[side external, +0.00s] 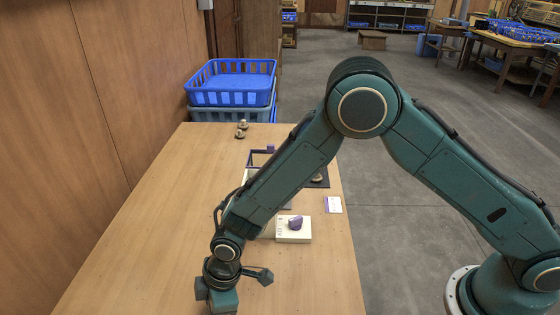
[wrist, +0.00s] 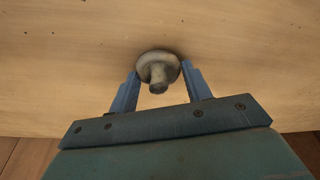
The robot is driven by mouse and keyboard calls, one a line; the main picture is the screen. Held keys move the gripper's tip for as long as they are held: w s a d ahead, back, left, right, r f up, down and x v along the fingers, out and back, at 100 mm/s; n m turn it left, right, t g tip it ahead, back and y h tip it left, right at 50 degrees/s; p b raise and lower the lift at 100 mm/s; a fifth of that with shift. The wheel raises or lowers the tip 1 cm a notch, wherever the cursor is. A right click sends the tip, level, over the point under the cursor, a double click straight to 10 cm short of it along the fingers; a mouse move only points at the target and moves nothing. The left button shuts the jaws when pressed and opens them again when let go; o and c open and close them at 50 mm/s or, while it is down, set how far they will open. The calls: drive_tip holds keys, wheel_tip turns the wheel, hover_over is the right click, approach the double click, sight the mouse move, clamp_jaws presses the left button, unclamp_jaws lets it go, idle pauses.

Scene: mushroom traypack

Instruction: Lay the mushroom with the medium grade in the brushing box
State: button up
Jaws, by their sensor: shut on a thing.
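In the wrist view a pale brown mushroom (wrist: 157,62) sits between the two blue fingers of my gripper (wrist: 161,70), its stem facing the camera. The fingers are shut on the sides of its cap. Bare wooden table lies behind it; its height above the table is unclear. In the side external view my gripper (side external: 217,301) is low at the near end of the table, partly cut off by the bottom edge, and the held mushroom is hidden. I cannot tell from the pictures which container is the brushing box, nor read any grade.
A white block with a purple piece (side external: 295,223) and a white card (side external: 333,205) lie right of my gripper. Farther back are a dark purple-edged frame (side external: 260,152), partly behind my arm, and two small mushrooms (side external: 241,130). Blue crates (side external: 231,96) stand beyond the table.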

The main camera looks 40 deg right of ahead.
drive_tip(key=shift+r, duration=0.1)
wheel_tip(320, 180, up, 20)
idle(0.7)
drive_tip(key=shift+w, duration=0.1)
idle(0.5)
drive_tip(key=w+d+r+m+h, duration=0.1)
drive_tip(key=w+d+m, duration=0.3)
drive_tip(key=w+d, duration=0.3)
drive_tip(key=w+d+r+m+t+h, duration=0.1)
drive_tip(key=w+d+m, duration=0.4)
drive_tip(key=d, duration=0.8)
drive_tip(key=w+d+r+m+t, duration=0.1)
drive_tip(key=w+d+m, duration=0.3)
drive_tip(key=w+d, duration=0.6)
drive_tip(key=shift+w+d+r+h, duration=0.15)
drive_tip(key=shift+d+r+h, duration=0.1)
drive_tip(key=shift+d+h, duration=0.25)
wheel_tip(320, 180, down, 20)
